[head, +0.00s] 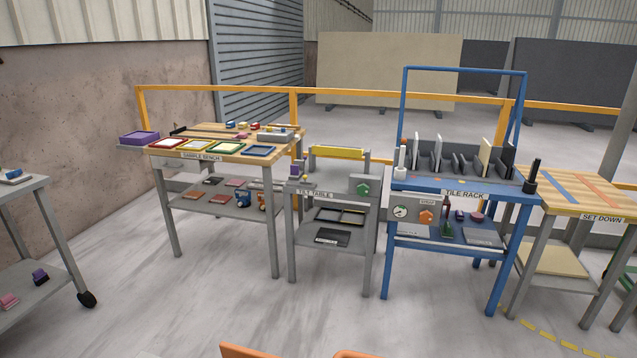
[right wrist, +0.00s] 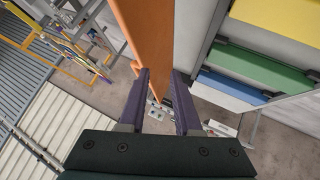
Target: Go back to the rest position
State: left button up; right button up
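My right gripper (right wrist: 160,82) shows in the right wrist view with its two purple fingers apart. An orange upright piece crosses behind the gap between them; I cannot tell whether it is part of my own body. I see nothing clearly clasped between the fingers. In the head view neither gripper shows; only orange edges appear at the bottom. My left gripper is out of view.
In the head view stand the sample bench (head: 242,151), tilt table (head: 325,193), blue tile rack (head: 455,186) and set-down table (head: 590,200). A grey cart (head: 35,186) is at left. Open floor lies in front. Yellow, green and blue slabs (right wrist: 240,70) show in the right wrist view.

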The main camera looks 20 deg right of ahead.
jog(key=a+r+m+g+h, duration=0.1)
jog(key=a+r+m+h, duration=0.2)
jog(key=a+m, duration=0.35)
jog(key=s+a+r+m+g+h, duration=0.1)
jog(key=s+a+r+m+g, duration=0.1)
jog(key=s+r+m+g, duration=0.3)
notch_tip(320, 180, up, 28)
jog(key=s+n+t+p, duration=0.1)
jog(key=n+p, duration=0.1)
jog(key=p, duration=2.5)
